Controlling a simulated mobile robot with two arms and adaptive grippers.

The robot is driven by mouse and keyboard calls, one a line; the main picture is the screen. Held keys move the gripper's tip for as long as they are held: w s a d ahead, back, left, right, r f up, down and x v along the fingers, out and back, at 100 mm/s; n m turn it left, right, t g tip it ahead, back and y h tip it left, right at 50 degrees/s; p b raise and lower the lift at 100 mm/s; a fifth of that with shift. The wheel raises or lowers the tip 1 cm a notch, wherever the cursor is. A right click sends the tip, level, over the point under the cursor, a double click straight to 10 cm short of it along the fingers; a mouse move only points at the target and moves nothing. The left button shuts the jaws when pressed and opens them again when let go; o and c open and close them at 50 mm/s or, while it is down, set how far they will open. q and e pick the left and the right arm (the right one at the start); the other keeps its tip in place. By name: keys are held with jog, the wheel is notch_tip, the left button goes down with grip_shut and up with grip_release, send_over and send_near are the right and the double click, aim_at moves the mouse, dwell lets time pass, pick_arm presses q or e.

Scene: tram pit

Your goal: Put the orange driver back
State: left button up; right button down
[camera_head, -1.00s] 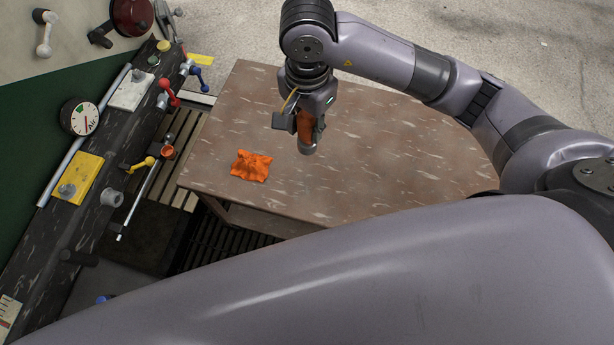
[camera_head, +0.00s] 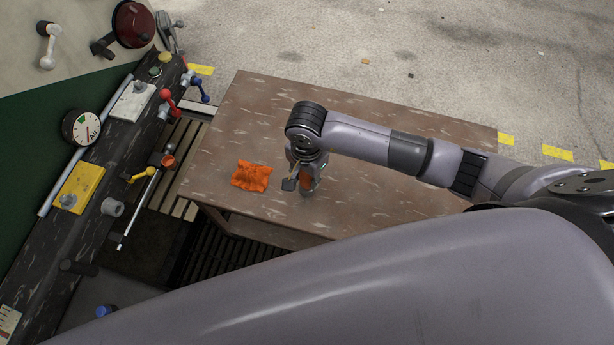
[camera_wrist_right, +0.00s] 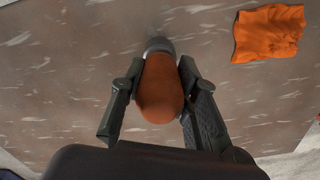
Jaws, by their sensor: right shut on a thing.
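The orange driver (camera_wrist_right: 160,88) is between the fingers of my right gripper (camera_wrist_right: 160,95) in the right wrist view. Its rounded orange-brown handle faces the camera, with a grey part at its far end. In the head view my right gripper (camera_head: 299,184) is over the brown table, shut on the driver (camera_head: 307,184), of which only a small part shows below the wrist. I cannot tell whether the driver touches the table. My left gripper is not in view.
A crumpled orange cloth (camera_head: 251,176) lies on the brown table (camera_head: 235,120), left of my right gripper. A dark console (camera_head: 100,170) with levers and an air gauge (camera_head: 82,127) stands at the left. The table's back left and middle are clear.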

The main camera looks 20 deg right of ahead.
jog(key=shift+f, duration=0.75)
jog(key=shift+f+b, duration=0.3)
jog(key=c, duration=1.2)
grip_release()
jog(key=shift+r, duration=0.1)
jog(key=shift+p, duration=0.4)
jog(key=r, duration=0.2)
jog(key=w+r+b, duration=0.1)
jog(key=r, duration=0.2)
jog(key=shift+d+r, duration=0.1)
jog(key=shift+r, duration=0.1)
notch_tip(320, 180, up, 12)
jog(key=shift+r+b, duration=0.1)
jog(key=shift+b, duration=0.45)
jog(key=shift+s, duration=0.1)
